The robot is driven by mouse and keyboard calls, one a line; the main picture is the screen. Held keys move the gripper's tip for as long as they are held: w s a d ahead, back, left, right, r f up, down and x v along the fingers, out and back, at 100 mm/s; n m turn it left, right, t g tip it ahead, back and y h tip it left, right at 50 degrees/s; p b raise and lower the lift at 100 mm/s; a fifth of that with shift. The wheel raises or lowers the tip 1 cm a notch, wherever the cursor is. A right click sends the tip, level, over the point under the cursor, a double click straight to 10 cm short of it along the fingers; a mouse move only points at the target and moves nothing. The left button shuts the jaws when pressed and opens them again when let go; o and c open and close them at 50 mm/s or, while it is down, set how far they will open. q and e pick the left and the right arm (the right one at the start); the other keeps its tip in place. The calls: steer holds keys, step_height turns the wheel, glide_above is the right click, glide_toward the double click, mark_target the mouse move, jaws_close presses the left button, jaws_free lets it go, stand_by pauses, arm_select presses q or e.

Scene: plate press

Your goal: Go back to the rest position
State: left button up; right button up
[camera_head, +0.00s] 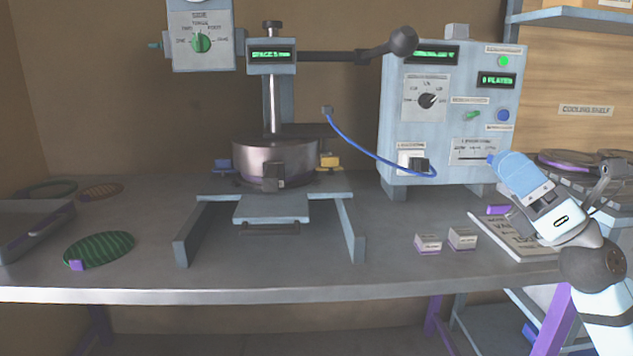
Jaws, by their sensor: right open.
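My right gripper (512,172) is at the right, in front of the blue control box's lower right corner. Its arm comes in from the lower right. Its light-blue end points up and to the left, and I see nothing held in it. It stands apart from the press (275,160) in the middle of the table. My left gripper is not in view.
The grey table (300,275) holds the control box (395,150), two small blocks (428,242), a paper sheet (490,228) partly behind my arm, a green ribbed disc (100,246) and a tray (30,232) at left. The front middle is clear. A blue cable (355,145) reaches the box.

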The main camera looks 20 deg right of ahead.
steer(key=a+f+m+h+p, duration=0.6)
steer(key=a+f+m, duration=0.85)
steer(key=m, duration=1.05)
steer(key=s+a+f+m+g+h+p, duration=0.1)
steer(key=s+a+f+m+g+p, duration=0.1)
steer(key=s+a+f+m, duration=0.3)
steer(key=s+a+f+m+g+p, duration=0.1)
steer(key=s+a+m+p, duration=0.15)
steer(key=a+m, duration=0.5)
arm_select(q)
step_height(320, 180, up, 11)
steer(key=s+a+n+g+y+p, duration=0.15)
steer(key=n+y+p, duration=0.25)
steer(key=p, duration=1.3)
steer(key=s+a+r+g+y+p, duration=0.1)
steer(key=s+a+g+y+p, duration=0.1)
steer(key=p, duration=1.6)
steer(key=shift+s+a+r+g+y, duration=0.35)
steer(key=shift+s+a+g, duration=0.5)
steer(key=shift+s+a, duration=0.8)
arm_select(e)
steer(key=s+d+r+g+h, duration=0.4)
steer(key=d+r+g+h, duration=0.1)
steer(key=d, duration=0.3)
steer(key=shift+r+g+h, duration=0.3)
steer(key=shift+g+h, duration=0.2)
steer(key=shift+g, duration=0.4)
